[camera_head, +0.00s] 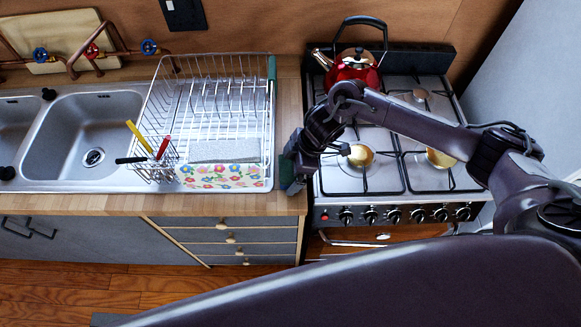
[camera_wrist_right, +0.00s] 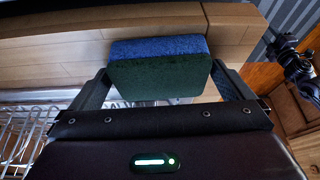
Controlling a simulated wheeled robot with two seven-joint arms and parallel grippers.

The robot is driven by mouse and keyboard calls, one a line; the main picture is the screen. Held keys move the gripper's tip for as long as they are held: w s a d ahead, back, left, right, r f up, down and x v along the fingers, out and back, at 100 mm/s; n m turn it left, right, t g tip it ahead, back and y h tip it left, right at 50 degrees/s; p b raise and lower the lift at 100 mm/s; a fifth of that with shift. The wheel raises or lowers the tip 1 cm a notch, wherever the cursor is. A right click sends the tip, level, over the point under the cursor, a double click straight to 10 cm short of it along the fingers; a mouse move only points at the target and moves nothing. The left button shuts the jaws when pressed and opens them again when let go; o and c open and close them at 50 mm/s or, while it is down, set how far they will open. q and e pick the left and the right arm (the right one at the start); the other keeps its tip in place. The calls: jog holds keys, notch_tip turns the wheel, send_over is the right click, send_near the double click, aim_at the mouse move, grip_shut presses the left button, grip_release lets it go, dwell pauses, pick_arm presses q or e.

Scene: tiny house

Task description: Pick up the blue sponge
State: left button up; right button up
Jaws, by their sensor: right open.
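The blue sponge (camera_wrist_right: 160,46) has a blue layer and a dark green layer, and lies on the wooden counter near its edge. In the head view only a dark green bit of it (camera_head: 286,168) shows beside my gripper; the rest is hidden. My right gripper (camera_head: 292,178) is over the counter's right end, beside the stove. In the right wrist view my right gripper (camera_wrist_right: 160,80) is open, with one finger at each side of the sponge. I cannot tell whether the fingers touch it. My left gripper is in neither view.
A wire dish rack (camera_head: 220,80) with utensils and a flowered sponge or cloth (camera_head: 220,176) stands left of my gripper. The stove (camera_head: 385,190) with a red kettle (camera_head: 352,70) is on the right. The sink (camera_head: 85,140) is farther left.

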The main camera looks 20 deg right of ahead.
jog(key=c, duration=0.9)
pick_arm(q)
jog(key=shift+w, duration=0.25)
pick_arm(e)
jog(key=shift+r, duration=0.1)
jog(key=shift+r, duration=0.45)
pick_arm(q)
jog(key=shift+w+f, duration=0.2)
pick_arm(e)
notch_tip(320, 180, up, 19)
